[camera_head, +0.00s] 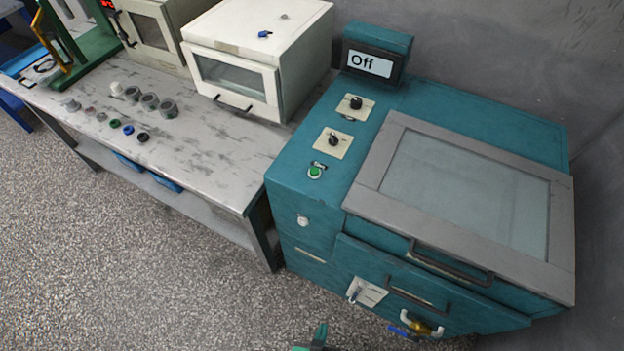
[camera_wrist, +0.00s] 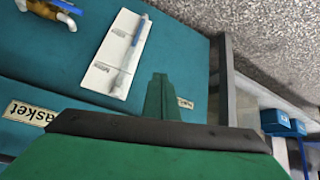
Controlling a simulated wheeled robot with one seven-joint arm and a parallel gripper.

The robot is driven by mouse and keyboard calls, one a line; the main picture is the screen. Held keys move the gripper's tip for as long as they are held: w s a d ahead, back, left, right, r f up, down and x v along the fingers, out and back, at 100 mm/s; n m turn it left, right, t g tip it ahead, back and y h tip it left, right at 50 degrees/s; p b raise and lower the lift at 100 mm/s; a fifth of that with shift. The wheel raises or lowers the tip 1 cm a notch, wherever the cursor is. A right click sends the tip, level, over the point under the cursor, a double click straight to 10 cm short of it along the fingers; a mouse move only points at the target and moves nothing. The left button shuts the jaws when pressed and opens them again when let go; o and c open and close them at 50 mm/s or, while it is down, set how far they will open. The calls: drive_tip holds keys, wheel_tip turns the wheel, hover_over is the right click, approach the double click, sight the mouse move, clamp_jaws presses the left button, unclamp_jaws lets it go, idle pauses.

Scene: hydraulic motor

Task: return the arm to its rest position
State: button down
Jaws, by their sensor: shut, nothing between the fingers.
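My gripper shows as a small green tip at the bottom edge of the head view (camera_head: 318,338), in front of the teal machine and low near the floor. In the wrist view my gripper (camera_wrist: 160,98) is shut, its green fingers together with nothing held. The front of the teal machine (camera_head: 315,240) fills much of the wrist view behind the fingers. Whether the fingers touch it I cannot tell. Most of my arm is out of view.
The machine's display (camera_head: 370,64) reads "Off" and its glass lid (camera_head: 466,190) is down. A lever plate (camera_head: 366,292) and a brass valve (camera_head: 421,325) are low on its front. A workbench (camera_head: 215,160) with several small parts and a white oven (camera_head: 258,60) stands left. Open floor (camera_head: 120,260) lies in front.

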drive_tip(key=s+a+r+t+y, duration=0.1)
drive_tip(key=r+t, duration=0.3)
drive_tip(key=r, duration=1.1)
drive_tip(key=s+a+r+n+t+y, duration=0.1)
drive_tip(key=a+r+t, duration=0.1)
drive_tip(key=r, duration=1.4)
drive_tip(key=shift+s+a+r+n+t, duration=0.15)
drive_tip(key=shift+s+n+t, duration=0.15)
drive_tip(key=shift+t, duration=0.6)
